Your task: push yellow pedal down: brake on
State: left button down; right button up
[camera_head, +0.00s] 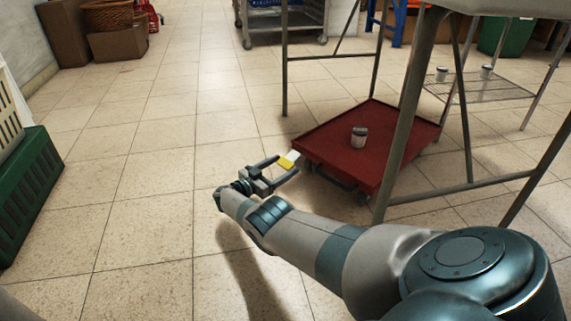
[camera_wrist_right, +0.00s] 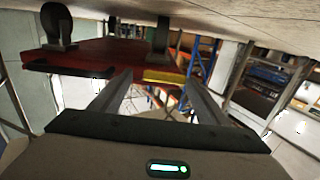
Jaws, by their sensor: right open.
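The yellow pedal (camera_head: 286,163) sticks out at the near left corner of the low red cart (camera_head: 345,180), with a small white patch beside it. It also shows in the right wrist view (camera_wrist_right: 168,76), where the picture is upside down and the cart's casters are at the top. My right gripper (camera_head: 287,167) is open, low over the floor, with its fingers pointing at the pedal. In the wrist view the pedal shows between the two fingers (camera_wrist_right: 159,80). I cannot tell whether they touch. My left gripper is not in view.
A jar (camera_head: 359,137) stands on the cart. A metal-legged table (camera_head: 416,90) stands over it, its legs close to my right arm. A wire shelf (camera_head: 485,88) with jars is at right. A green crate (camera_head: 30,185) is at left. The floor at left and centre is clear.

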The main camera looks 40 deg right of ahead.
jog(key=a+p, duration=0.1)
jog(key=a, duration=1.4)
jog(key=shift+a, duration=0.15)
jog(key=shift+a+r, duration=0.1)
jog(key=shift+a, duration=0.05)
